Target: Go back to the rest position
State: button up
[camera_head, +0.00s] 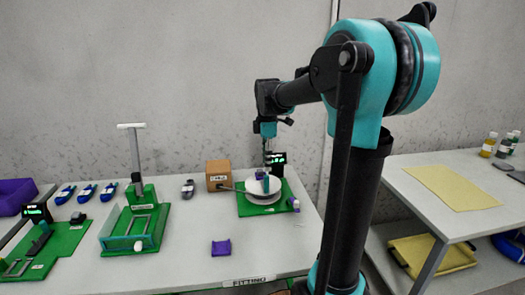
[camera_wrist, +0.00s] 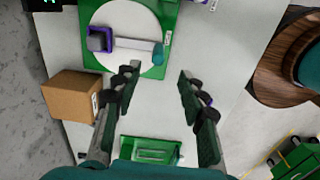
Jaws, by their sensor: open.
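My arm reaches over the back table, with my gripper (camera_head: 268,155) pointing down above a green board (camera_head: 245,208) that bears a white round plate. In the wrist view my gripper (camera_wrist: 157,78) is open, with nothing between its two dark fingers. The white round plate (camera_wrist: 125,22) lies ahead of the fingertips in that view, with a purple-rimmed block (camera_wrist: 99,39) and a pale bar with a teal end on it. I cannot make out a blue cable.
A cardboard box (camera_head: 219,175) stands left of the round plate; it also shows in the wrist view (camera_wrist: 72,97). A purple block (camera_head: 221,248) lies near the table's front. Green fixtures (camera_head: 137,225) stand at left. A side table (camera_head: 445,190) with a yellow sheet is at right.

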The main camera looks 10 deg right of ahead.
aim_at(266, 177)
jog(key=s+d+f+m+t, duration=0.1)
jog(key=s+f+m, duration=0.4)
jog(key=s+f, duration=0.1)
jog(key=s+d+f+m+t, duration=0.1)
jog(key=s+f+m, duration=0.5)
jog(key=s, duration=0.2)
jog(key=s+d+f+m+t, duration=0.2)
jog(key=s+f+m, duration=0.4)
jog(key=s, duration=0.1)
jog(key=shift+s+f, duration=0.15)
jog(key=shift+s, duration=0.2)
jog(key=shift+c, duration=0.4)
jog(key=w+a+r+n+g, duration=0.1)
jog(key=w+r+n, duration=0.5)
jog(key=w, duration=0.1)
jog(key=w+a+r+n+g, duration=0.1)
jog(key=w+r+n, duration=0.4)
jog(key=w+r, duration=0.2)
jog(key=w+a+r+n+g, duration=0.2)
jog(key=w+r+n, duration=0.4)
jog(key=w, duration=0.2)
jog(key=shift+r+n, duration=0.3)
jog(key=shift+f, duration=4.4)
jog(key=shift+c, duration=0.6)
